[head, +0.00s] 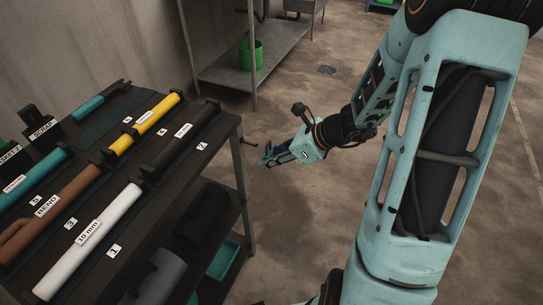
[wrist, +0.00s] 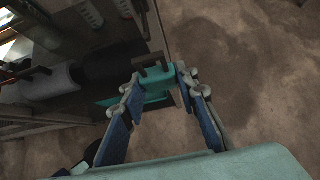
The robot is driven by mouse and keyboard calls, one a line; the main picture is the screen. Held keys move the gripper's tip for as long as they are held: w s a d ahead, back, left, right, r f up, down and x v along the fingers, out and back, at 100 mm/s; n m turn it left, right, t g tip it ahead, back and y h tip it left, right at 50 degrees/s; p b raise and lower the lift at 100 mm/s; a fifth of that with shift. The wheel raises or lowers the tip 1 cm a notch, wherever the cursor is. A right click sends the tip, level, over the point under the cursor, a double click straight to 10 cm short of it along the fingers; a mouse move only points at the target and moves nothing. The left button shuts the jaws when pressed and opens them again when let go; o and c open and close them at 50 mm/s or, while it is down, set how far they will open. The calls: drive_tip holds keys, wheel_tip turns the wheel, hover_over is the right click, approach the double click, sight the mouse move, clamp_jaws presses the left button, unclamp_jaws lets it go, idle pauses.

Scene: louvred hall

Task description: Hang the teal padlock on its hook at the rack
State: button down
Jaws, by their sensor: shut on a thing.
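My gripper (head: 270,157) is stretched out over open floor, to the right of the bench, in the head view. In the wrist view my gripper (wrist: 158,77) is shut on the teal padlock (wrist: 158,86), with one finger on each side of its body. The padlock's dark shackle (wrist: 152,70) sticks out beyond the fingertips. In the head view the padlock is too small to make out clearly. I cannot pick out the rack's hook in either view.
A dark bench (head: 190,164) with several labelled tubes stands at left. A teal bin (head: 223,258) sits on its lower shelf. A metal shelf unit (head: 225,72) with a green bucket (head: 250,55) stands at the back. Floor right of the bench is clear.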

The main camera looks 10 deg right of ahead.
drive_tip(key=shift+w+a, duration=0.85)
drive_tip(key=shift+a, duration=0.3)
drive_tip(key=shift+w+a, duration=0.8)
drive_tip(key=shift+a, duration=0.3)
drive_tip(key=shift+f+b, duration=0.2)
drive_tip(key=shift+b, duration=0.25)
drive_tip(key=shift+f+b, duration=0.5)
drive_tip(key=shift+f, duration=0.05)
drive_tip(key=c, duration=1.4)
unclamp_jaws()
drive_tip(key=shift+c, duration=0.2)
drive_tip(key=shift+d+r, duration=0.1)
